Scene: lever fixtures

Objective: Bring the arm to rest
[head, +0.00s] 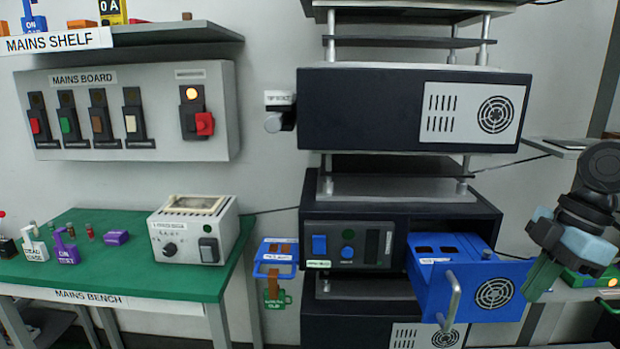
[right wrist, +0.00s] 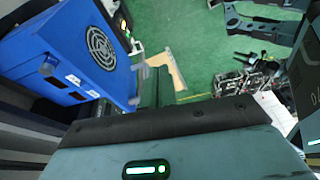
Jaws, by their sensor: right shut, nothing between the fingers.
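My right gripper (head: 541,281) hangs at the right of the head view, its green fingers pointing down and together with nothing between them. It is beside the right edge of the open blue drawer (head: 478,290) and overlaps that edge in the picture; I cannot tell whether they touch. In the right wrist view, the shut fingers (right wrist: 155,88) appear beside the blue drawer (right wrist: 62,62) and clear of its front handle. My left gripper is not in view.
The drawer, with a grey handle (head: 451,298), sticks out of a dark rack unit (head: 315,215). A mains board (head: 130,110) with several levers hangs on the left wall. Below it stands a green-topped bench (head: 120,265) with a grey box (head: 194,230). A shelf (head: 565,147) juts out at right.

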